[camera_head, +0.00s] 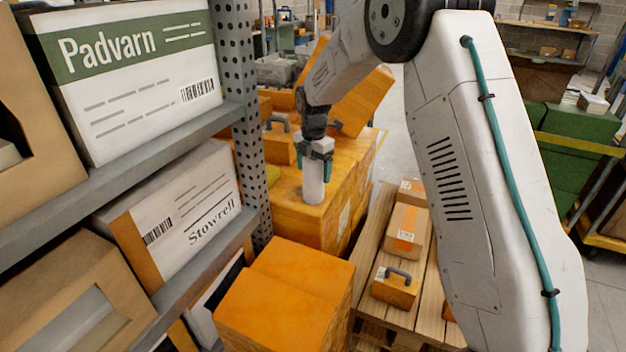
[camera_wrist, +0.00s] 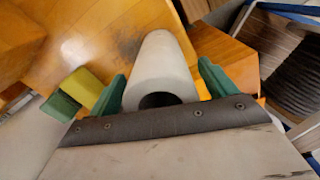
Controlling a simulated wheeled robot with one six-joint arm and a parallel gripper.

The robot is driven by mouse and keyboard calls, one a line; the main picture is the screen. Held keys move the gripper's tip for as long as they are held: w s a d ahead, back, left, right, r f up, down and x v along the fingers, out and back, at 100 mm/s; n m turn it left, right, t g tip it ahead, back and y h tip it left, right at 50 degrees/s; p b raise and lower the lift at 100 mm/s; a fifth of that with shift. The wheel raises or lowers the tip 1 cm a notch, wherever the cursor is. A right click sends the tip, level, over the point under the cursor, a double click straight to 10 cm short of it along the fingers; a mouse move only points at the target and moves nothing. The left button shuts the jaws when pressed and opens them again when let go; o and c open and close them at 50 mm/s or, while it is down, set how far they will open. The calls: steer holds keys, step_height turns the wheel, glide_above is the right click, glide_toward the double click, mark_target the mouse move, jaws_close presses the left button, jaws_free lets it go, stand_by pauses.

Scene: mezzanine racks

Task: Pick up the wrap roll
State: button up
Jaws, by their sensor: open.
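The wrap roll (camera_head: 313,182) is a white cylinder standing upright on an orange box top in the head view. My gripper (camera_head: 316,152) is directly above it, with the fingers around its upper end. In the wrist view, the wrap roll (camera_wrist: 162,65) lies between the two green fingers of my gripper (camera_wrist: 160,90), with its dark hollow core facing the camera. The fingers are open, and a gap shows beside the roll on the right. Contact on the left side is hard to tell.
A rack post (camera_head: 243,110) and shelves with a Padvarn box (camera_head: 135,115) and a Stowrell box (camera_head: 205,215) stand at left. Orange boxes (camera_head: 285,290) are in front. A wooden pallet (camera_head: 375,235) with cartons lies to the right. A yellow-green object (camera_wrist: 83,90) is beside the left finger.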

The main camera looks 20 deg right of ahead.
steer(key=c, duration=1.3)
steer(key=shift+o, duration=0.2)
steer(key=shift+r, duration=0.1)
steer(key=shift+r, duration=0.55)
steer(key=s+r, duration=0.1)
steer(key=s, duration=0.7)
steer(key=s+r, duration=0.2)
steer(key=s, duration=0.6)
steer(key=shift+r, duration=0.3)
steer(key=o, duration=0.6)
steer(key=c, duration=0.3)
